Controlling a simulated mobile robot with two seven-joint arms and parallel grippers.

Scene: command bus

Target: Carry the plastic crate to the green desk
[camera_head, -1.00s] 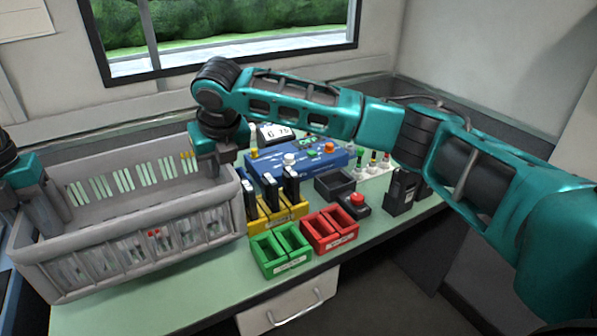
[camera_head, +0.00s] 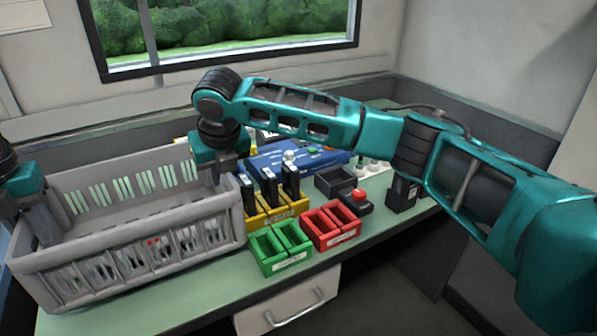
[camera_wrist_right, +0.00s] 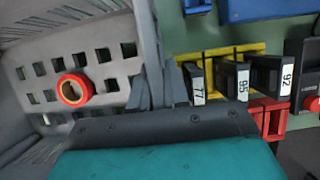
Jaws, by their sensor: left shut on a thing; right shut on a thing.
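The grey plastic crate (camera_head: 130,229) is at the left in the head view, over the green desk (camera_head: 190,302). I cannot tell whether its bottom touches the desk. My left gripper (camera_head: 42,220) is shut on its left end wall, and my right gripper (camera_head: 222,172) is shut on its right end wall. The right wrist view shows the right gripper (camera_wrist_right: 160,88) at the crate wall (camera_wrist_right: 110,42). A red ring-shaped thing (camera_wrist_right: 75,90) is inside the crate. The crate's far left part is partly hidden by my left gripper.
Close to the crate's right side stand a yellow holder (camera_head: 278,216) with several dark devices, a green tray (camera_head: 281,246) and a red tray (camera_head: 335,226). A blue box (camera_head: 320,160) and a black tray (camera_head: 334,182) lie behind. The desk's front strip is clear.

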